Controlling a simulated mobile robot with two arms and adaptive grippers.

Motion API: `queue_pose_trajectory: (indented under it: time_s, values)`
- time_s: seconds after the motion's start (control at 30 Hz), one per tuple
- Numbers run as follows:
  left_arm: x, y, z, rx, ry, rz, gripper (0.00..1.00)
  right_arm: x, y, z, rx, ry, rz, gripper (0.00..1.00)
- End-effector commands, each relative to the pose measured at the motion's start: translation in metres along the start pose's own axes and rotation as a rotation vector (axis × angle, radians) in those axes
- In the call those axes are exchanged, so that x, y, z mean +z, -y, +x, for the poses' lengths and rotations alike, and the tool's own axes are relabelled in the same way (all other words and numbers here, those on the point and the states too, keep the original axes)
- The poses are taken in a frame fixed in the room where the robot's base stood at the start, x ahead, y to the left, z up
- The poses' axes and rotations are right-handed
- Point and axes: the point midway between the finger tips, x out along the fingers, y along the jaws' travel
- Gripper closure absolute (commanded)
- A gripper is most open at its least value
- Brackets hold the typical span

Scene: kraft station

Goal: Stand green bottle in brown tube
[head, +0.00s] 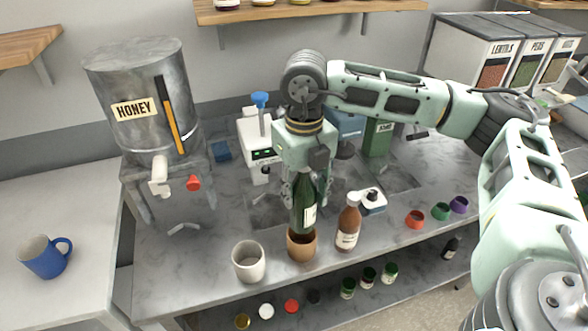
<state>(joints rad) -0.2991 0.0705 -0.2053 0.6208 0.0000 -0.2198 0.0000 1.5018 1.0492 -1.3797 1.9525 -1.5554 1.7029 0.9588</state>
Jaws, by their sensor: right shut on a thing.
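The green bottle (304,212) is upright, and its base is inside or directly behind the rim of the brown tube (301,247); I cannot tell how deep it sits. My right gripper (304,180) comes down from above and is shut on the bottle's upper part, hiding its neck. The brown tube stands on the grey worktop near the front edge. My left gripper is not in view.
A pale cup (248,262) stands left of the tube, and a brown bottle (348,226) stands close on the right. Small red (414,219), green (440,211) and purple (459,204) rings lie further right. A honey tank (146,100) stands at the left.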

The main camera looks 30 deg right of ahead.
Motion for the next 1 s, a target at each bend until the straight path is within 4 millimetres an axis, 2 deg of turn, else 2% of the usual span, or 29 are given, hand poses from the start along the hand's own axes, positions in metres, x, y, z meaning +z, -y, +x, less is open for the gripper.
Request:
queue_pose_trajectory:
  time_s: [0.1,0.2,0.47,0.8,1.0]
  values:
    - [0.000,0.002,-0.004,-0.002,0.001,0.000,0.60,0.003,0.005,-0.005,0.003,0.005,0.160,1.00]
    - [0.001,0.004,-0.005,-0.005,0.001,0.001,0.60,0.003,0.007,-0.006,0.004,0.005,0.235,1.00]
    - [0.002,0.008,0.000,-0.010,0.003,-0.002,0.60,0.003,0.007,0.002,0.003,0.004,0.267,1.00]
    - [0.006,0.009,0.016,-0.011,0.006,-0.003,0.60,0.003,0.008,0.029,0.003,0.005,0.266,1.00]
    - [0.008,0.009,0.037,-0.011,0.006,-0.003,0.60,0.003,0.007,0.051,0.004,0.004,0.265,1.00]
